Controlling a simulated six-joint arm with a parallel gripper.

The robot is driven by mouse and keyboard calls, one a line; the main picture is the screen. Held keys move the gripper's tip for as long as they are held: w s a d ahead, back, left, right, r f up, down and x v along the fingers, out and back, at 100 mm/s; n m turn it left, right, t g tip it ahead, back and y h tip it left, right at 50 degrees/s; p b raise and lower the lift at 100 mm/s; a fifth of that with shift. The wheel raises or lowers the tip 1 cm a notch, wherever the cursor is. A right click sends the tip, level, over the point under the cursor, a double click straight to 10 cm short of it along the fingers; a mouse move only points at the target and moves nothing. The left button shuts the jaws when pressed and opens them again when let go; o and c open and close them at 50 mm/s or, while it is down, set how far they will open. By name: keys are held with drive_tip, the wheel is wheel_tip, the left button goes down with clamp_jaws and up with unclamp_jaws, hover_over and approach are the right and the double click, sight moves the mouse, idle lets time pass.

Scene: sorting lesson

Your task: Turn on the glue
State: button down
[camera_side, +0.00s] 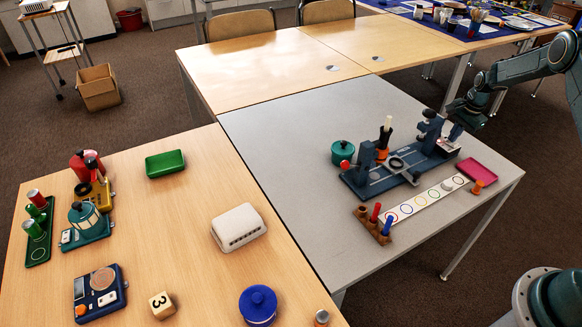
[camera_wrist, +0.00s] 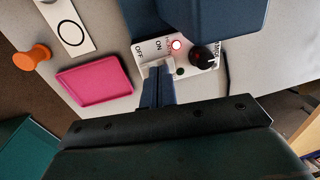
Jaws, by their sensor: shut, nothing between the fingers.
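The glue machine's white switch panel (camera_wrist: 150,47) shows in the wrist view, with OFF and ON printed on it. A small red light (camera_wrist: 177,44) on it looks lit, and a black knob (camera_wrist: 203,58) sits to its right. My gripper (camera_wrist: 157,72) is shut and empty, its blue fingertips at the panel's edge close to the OFF/ON marks. In the side view, my gripper (camera_side: 451,138) is at the right end of the blue machine (camera_side: 372,187) on the grey table.
A pink tray (camera_wrist: 95,82) lies left of my fingers, with an orange peg (camera_wrist: 32,57) beyond it. A white strip with coloured rings (camera_side: 407,208) lies in front of the machine. A teal pot (camera_side: 342,153) stands at its left. The far grey tabletop is clear.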

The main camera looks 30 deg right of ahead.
drive_tip(key=shift+r, duration=0.15)
wheel_tip(320, 180, up, 14)
drive_tip(key=w, duration=0.2)
drive_tip(key=shift+f, duration=0.2)
idle(0.5)
drive_tip(key=shift+r, duration=0.1)
